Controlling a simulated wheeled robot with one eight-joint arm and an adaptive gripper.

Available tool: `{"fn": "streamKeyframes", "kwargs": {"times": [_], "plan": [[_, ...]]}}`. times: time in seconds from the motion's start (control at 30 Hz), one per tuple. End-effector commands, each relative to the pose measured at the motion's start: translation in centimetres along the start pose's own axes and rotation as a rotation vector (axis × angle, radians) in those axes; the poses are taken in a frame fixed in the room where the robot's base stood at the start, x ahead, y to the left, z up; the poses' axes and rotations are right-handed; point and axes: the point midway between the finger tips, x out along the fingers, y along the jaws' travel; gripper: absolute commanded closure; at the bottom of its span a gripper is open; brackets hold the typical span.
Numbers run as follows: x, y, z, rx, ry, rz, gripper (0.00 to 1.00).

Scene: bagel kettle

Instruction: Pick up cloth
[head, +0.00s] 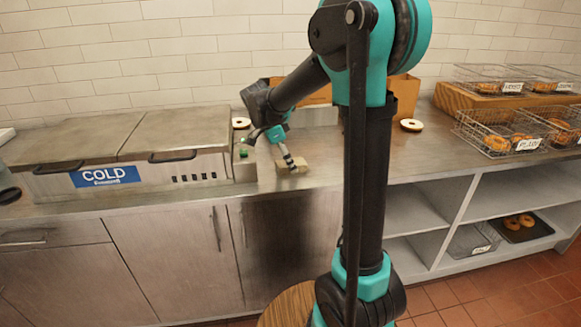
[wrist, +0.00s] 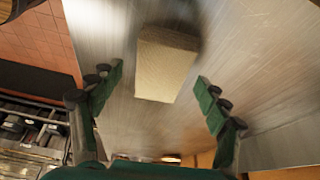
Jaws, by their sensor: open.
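The cloth (head: 291,165) is a small, pale beige folded block lying on the steel counter (head: 330,172), just right of the cold unit. In the wrist view the cloth (wrist: 166,63) lies flat, ahead of and between my fingers. My gripper (head: 287,158) is over the cloth in the head view and partly covers it. In the wrist view my gripper (wrist: 158,92) is open, with one green-padded finger on each side and nothing held. A gap shows between each finger and the cloth.
The cold unit (head: 120,155) stands close on the left. Wire baskets (head: 500,132) of bagels stand at the far right. A tiled wall (head: 180,50) closes off the back. The counter's front edge is near the cloth.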

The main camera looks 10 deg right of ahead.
Motion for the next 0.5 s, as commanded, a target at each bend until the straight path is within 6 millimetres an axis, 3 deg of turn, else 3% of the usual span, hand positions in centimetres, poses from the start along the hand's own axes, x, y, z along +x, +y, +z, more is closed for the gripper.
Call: {"fn": "streamKeyframes", "kwargs": {"times": [0.5], "plan": [[0.45,0.0,0.2,0.0,0.0,0.0,0.24]]}}
